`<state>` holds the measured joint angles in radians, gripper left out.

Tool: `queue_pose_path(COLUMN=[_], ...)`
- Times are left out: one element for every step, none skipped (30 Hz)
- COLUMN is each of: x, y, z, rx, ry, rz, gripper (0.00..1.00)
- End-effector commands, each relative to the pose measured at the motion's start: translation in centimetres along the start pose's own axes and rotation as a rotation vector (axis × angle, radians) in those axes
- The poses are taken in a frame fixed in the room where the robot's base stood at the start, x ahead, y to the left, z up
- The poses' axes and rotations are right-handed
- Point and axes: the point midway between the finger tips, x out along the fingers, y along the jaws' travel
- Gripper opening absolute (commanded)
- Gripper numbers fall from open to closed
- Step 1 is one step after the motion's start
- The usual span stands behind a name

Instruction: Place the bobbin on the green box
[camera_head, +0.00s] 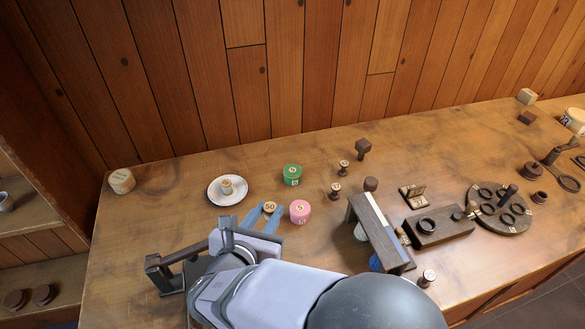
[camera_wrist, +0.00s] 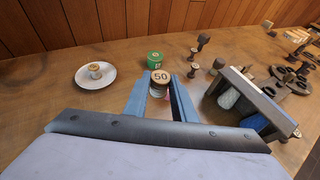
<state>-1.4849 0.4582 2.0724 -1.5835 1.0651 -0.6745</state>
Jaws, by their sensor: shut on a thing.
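The bobbin (camera_head: 270,207) has a pale wooden top marked 50. It shows between the two blue fingers of my gripper (camera_head: 265,211). In the wrist view the bobbin (camera_wrist: 160,77) is gripped near the fingertips, its top facing up, with a pale body below. My gripper (camera_wrist: 161,84) is shut on it. The green box (camera_head: 292,175) is round, with a wooden disc on its lid, and stands on the bench beyond my gripper, slightly right. In the wrist view the green box (camera_wrist: 154,56) is just behind the bobbin, with nothing on top.
A pink round box (camera_head: 300,218) stands just right of my gripper. A white saucer (camera_head: 213,196) with a small spool (camera_head: 227,186) is to the left. Dark spools (camera_head: 335,191) and a wooden stand (camera_head: 380,232) are to the right. Bare bench lies around the green box.

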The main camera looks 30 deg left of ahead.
Motion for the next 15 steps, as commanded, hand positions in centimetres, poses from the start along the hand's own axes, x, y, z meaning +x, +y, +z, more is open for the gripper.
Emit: queue_pose_path(x=[1.1,1.8,2.7,3.5,4.2,5.3,6.2,7.0,8.2,9.0,10.0,11.2,12.1,13.1,14.3], y=[0.1,0.3,0.5,0.7,1.0,1.3,1.5,1.7,1.9,2.1,2.2,2.3,2.4,2.4,2.4], z=[1.6,2.1,2.5,2.8,3.0,3.2,3.5,3.7,4.1,4.5,4.8,5.3,5.7,6.2,6.7], rx=[0.016,0.018,0.02,0.021,0.022,0.023,0.023,0.024,0.025,0.026,0.026,0.027,0.027,0.029,0.028], ry=[0.001,0.003,0.007,0.011,0.014,0.018,0.02,0.022,0.025,0.025,0.027,0.026,0.026,0.025,0.023], rz=[-0.018,-0.026,-0.033,-0.036,-0.038,-0.04,-0.04,-0.042,-0.042,-0.042,-0.043,-0.044,-0.043,-0.043,-0.042], gripper=[0.03,0.03,0.03,0.03,0.03,0.03,0.03,0.03,0.03,0.03,0.03,0.03,0.03,0.03,0.03])
